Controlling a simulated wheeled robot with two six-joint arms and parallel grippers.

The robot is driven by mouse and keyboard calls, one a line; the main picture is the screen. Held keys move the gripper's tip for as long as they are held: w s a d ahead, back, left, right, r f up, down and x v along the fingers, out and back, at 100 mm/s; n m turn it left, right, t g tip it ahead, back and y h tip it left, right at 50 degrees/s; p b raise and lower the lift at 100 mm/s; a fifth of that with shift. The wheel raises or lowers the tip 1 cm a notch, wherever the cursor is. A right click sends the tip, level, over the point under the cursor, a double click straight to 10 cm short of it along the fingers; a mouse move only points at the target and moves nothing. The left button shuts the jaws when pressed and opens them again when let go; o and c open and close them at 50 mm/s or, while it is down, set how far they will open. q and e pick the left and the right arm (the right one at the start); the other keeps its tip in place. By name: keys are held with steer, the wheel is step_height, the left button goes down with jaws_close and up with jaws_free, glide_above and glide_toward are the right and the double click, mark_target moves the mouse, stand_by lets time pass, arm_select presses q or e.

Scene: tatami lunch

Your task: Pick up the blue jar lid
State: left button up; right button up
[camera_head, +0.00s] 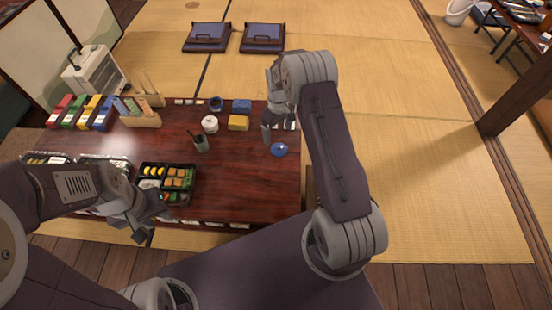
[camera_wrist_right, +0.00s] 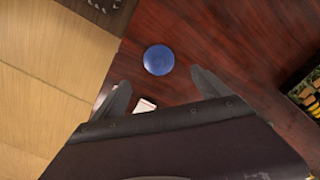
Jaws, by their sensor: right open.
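The blue jar lid (camera_head: 279,149) is a small round disc lying on the dark red wooden table (camera_head: 240,180), near its right edge. It also shows in the right wrist view (camera_wrist_right: 158,60), flat on the wood, beyond my fingers and apart from them. My right gripper (camera_head: 268,133) is open and empty, just beside and above the lid in the head view; its two fingers also show in the right wrist view (camera_wrist_right: 160,90). My left gripper (camera_head: 150,225) is over the table's front edge near the bento box; its jaw opening cannot be made out.
A bento box (camera_head: 196,183), a dark cup with utensils (camera_head: 201,144), a white pot (camera_head: 210,124) and yellow (camera_head: 238,123) and blue (camera_head: 242,106) blocks stand left of the lid. A small white item (camera_wrist_right: 145,105) lies near my right fingers. Tatami (camera_head: 430,180) lies right of the table.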

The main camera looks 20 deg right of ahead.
steer(key=b, duration=0.3)
glide_above(279, 146)
step_height(279, 146, down, 4)
steer(key=shift+w+a, duration=0.1)
steer(key=shift+p, duration=0.35)
step_height(279, 146, down, 5)
steer(key=b, duration=0.4)
steer(key=shift+r, duration=0.1)
steer(key=shift+c, duration=0.7)
steer(key=c, duration=1.3)
step_height(279, 146, up, 4)
steer(key=p, duration=0.3)
steer(key=shift+r+p, duration=0.25)
steer(key=shift+p, duration=0.05)
steer(key=s+d+r+p, duration=0.3)
steer(key=s+r+p, duration=0.2)
steer(key=s, duration=0.6)
steer(key=shift+s+r, duration=0.35)
steer(key=shift+r, duration=0.45)
